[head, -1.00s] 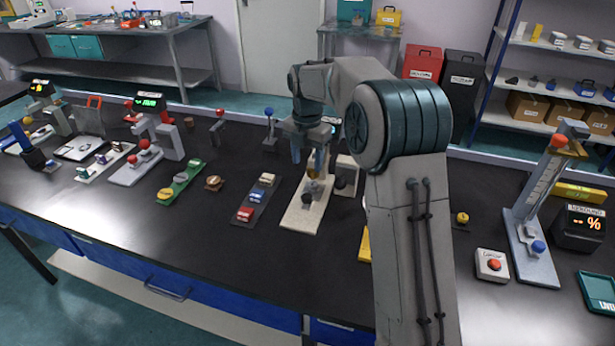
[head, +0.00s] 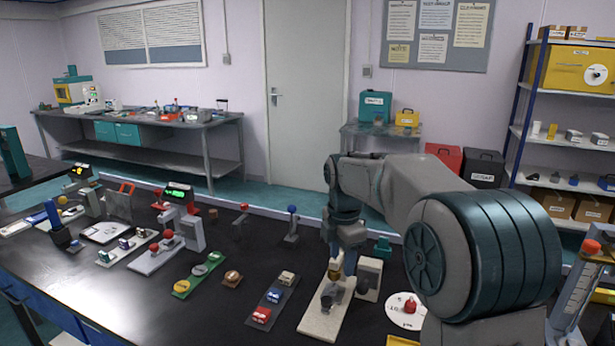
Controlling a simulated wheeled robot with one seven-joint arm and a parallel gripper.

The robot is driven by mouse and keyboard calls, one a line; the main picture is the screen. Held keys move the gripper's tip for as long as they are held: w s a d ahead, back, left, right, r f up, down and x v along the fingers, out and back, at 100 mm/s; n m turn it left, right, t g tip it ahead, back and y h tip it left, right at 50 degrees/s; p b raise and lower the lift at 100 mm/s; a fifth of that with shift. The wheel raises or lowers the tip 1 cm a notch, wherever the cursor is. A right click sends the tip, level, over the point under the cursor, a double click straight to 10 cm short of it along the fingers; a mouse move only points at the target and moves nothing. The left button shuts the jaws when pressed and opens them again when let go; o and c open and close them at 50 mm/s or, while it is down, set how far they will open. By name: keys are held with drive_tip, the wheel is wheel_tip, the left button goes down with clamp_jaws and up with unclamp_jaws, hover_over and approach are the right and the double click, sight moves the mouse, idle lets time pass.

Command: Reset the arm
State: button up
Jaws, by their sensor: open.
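My gripper (head: 341,264) is at the end of my grey and teal arm, pointing down over a cream base board (head: 318,318). A small brass-coloured piece (head: 334,273) shows right at the fingertips, above a grey fixture (head: 331,294) on the board. I cannot tell whether the fingers touch the brass piece. My upper arm covers much of the right part of the bench.
The dark bench carries a strip with red and blue blocks (head: 271,303), a green strip (head: 199,275), a blue-knobbed lever (head: 291,224), and a white disc with a red knob (head: 407,309). A shelf rack (head: 540,95) stands at the back right.

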drive_tip(key=s+d+f+m, duration=0.1)
drive_tip(key=s+d+m, duration=0.1)
drive_tip(key=s+m, duration=0.5)
drive_tip(key=s+d+f+m+t, duration=0.1)
drive_tip(key=s+d+m, duration=0.1)
drive_tip(key=s+m, duration=0.6)
drive_tip(key=s+d+f+m+t, duration=0.1)
drive_tip(key=s+d+m, duration=0.1)
drive_tip(key=s+m, duration=0.5)
drive_tip(key=s, duration=0.5)
drive_tip(key=shift+d+f, duration=0.3)
drive_tip(key=shift+f, duration=0.05)
